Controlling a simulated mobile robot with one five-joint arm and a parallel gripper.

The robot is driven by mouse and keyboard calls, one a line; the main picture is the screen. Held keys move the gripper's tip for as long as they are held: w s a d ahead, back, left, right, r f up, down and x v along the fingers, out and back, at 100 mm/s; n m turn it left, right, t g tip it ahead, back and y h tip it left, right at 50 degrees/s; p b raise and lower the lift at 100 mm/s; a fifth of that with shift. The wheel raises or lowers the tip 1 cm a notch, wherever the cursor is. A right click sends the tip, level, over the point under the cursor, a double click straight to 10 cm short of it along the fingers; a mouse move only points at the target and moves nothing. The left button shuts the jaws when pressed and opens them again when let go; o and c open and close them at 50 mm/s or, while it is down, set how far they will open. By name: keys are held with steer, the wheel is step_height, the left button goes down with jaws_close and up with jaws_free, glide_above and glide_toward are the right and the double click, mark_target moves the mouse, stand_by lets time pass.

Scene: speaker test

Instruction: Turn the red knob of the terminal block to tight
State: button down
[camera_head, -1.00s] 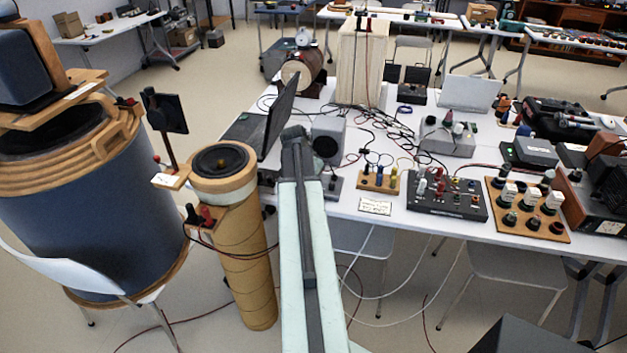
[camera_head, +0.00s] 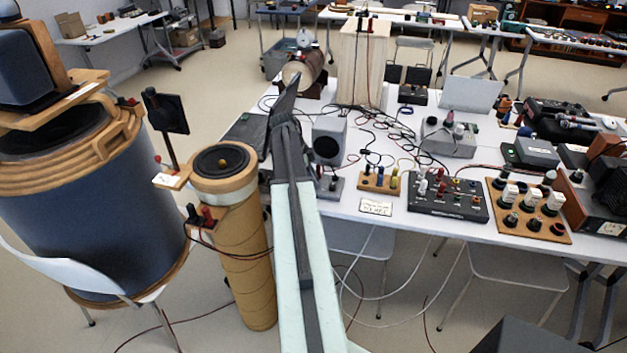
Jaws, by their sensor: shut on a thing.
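My arm reaches up the middle of the view, and its dark end, my gripper (camera_head: 283,118), is over the table beside the laptop. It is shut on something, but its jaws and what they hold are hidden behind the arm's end. A small grey terminal block (camera_head: 331,187) with small knobs stands just right of my arm, which partly hides it. A wooden block on the cardboard tube carries a red knob (camera_head: 208,213) and a black knob (camera_head: 193,212). I cannot tell which block is the task's.
The tube speaker (camera_head: 246,255) stands left of my arm. A laptop (camera_head: 247,132) and grey loudspeaker (camera_head: 327,142) flank the arm's end. Right along the table are a wooden post board (camera_head: 378,183), a dark control box (camera_head: 448,202) and loose cables.

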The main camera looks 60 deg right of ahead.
steer(key=m+y, duration=0.1)
steer(key=m, duration=0.3)
steer(key=shift+w+d+m+g+y, duration=0.1)
steer(key=shift+d+m+g+y, duration=0.05)
steer(key=shift+m+g+y, duration=0.2)
steer(key=m+y, duration=0.1)
steer(key=m, duration=0.2)
steer(key=shift+d+m+y, duration=0.1)
steer(key=shift+m+y, duration=0.15)
steer(key=shift+m, duration=0.1)
steer(key=m+y, duration=0.1)
steer(key=m, duration=0.3)
steer(key=shift+y, duration=0.4)
steer(key=shift+m+t+y, duration=0.4)
steer(key=shift+m+t, duration=0.35)
steer(key=shift+m, duration=1.05)
steer(key=shift+d+m, duration=0.1)
steer(key=shift+m, duration=0.2)
steer(key=shift+s, duration=0.2)
steer(key=c, duration=1.2)
jaws_free()
steer(key=shift+c, duration=0.2)
steer(key=shift+r, duration=0.1)
